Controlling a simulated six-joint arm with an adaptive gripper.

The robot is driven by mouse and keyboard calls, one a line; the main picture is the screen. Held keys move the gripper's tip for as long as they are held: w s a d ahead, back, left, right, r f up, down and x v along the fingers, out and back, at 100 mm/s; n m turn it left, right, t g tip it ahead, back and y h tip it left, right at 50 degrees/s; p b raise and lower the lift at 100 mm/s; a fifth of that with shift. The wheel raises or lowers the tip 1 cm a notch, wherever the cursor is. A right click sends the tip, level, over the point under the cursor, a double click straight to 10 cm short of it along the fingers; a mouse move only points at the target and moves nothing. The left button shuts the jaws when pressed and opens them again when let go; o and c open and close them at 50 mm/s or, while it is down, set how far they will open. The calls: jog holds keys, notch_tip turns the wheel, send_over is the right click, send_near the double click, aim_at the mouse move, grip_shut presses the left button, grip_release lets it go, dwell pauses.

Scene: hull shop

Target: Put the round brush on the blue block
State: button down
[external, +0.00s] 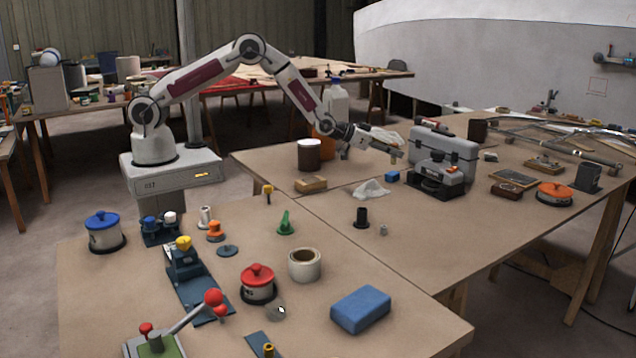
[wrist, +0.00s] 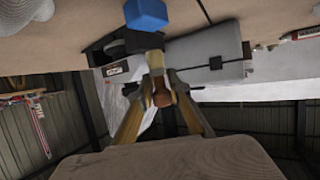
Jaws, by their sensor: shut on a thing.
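My gripper (external: 391,151) reaches out to the right over the back table. In the wrist view its two fingers (wrist: 158,82) are shut on a small brown and pale-yellow piece, which looks like the round brush (wrist: 161,96). The fingers hide part of it, and it is too small to make out clearly in the external view. A small blue block (external: 392,176) lies on the table just below the gripper, apart from it. It also shows at the top of the wrist view (wrist: 146,15).
A grey toolbox (external: 455,155) and a black device (external: 436,182) stand close right of the gripper. A brown-and-white jar (external: 309,155) and a crumpled white cloth (external: 371,189) are on the left. A larger blue slab (external: 361,309) lies on the front table.

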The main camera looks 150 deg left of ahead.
aim_at(393, 157)
jog(key=shift+f, duration=1.5)
jog(key=shift+f, duration=0.15)
jog(key=c, duration=1.9)
grip_release()
jog(key=shift+s+d+r, duration=0.25)
jog(key=shift+d+r, duration=0.2)
jog(key=shift+d, duration=0.1)
jog(key=v, duration=1)
jog(key=shift+s+d, duration=0.25)
jog(key=shift+d, duration=0.05)
